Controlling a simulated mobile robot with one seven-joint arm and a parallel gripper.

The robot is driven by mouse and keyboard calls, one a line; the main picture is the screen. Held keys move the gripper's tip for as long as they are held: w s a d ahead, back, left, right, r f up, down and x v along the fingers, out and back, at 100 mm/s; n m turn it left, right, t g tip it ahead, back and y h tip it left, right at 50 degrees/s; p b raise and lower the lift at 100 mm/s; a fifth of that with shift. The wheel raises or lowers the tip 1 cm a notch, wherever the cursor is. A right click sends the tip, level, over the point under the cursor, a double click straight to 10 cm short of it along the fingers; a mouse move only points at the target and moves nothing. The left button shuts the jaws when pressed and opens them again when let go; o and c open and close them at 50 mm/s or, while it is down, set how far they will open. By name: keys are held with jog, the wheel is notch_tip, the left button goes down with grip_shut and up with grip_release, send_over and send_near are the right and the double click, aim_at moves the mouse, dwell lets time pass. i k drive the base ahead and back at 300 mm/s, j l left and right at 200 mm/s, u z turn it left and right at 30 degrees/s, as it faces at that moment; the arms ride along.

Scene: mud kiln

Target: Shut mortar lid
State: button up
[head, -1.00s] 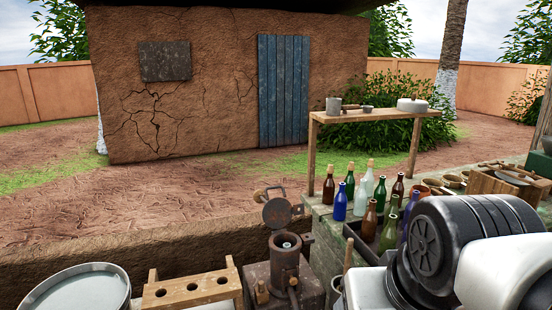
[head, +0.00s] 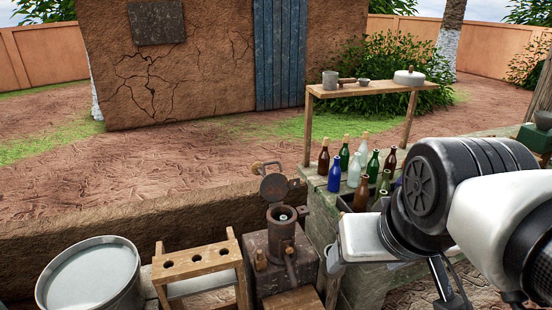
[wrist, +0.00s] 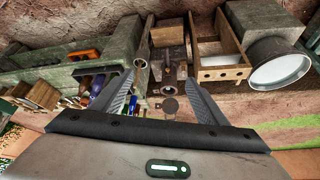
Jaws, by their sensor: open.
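The mortar (head: 282,226) is a rusty metal cylinder on a dark block, left of the bottle bench in the head view. Its round dark lid (head: 273,187) stands open, tilted up at the far side of the mouth. The mouth is uncovered, with a pale round end inside. In the wrist view the mortar (wrist: 168,70) and the lid (wrist: 170,105) appear between the fingers of my gripper (wrist: 161,74). My gripper is open and empty, with no visible contact with the lid.
A wooden rack with holes (head: 197,261) and a wide metal tub (head: 92,274) stand left of the mortar. Several bottles (head: 335,176) crowd the bench to its right. A raised wooden shelf (head: 372,88) holds pots. A low mud wall (head: 150,218) runs behind.

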aim_at(274, 187)
jog(key=i+j+z, duration=0.1)
jog(key=i+j, duration=0.7)
jog(key=j, duration=0.25)
jog(key=z, duration=0.05)
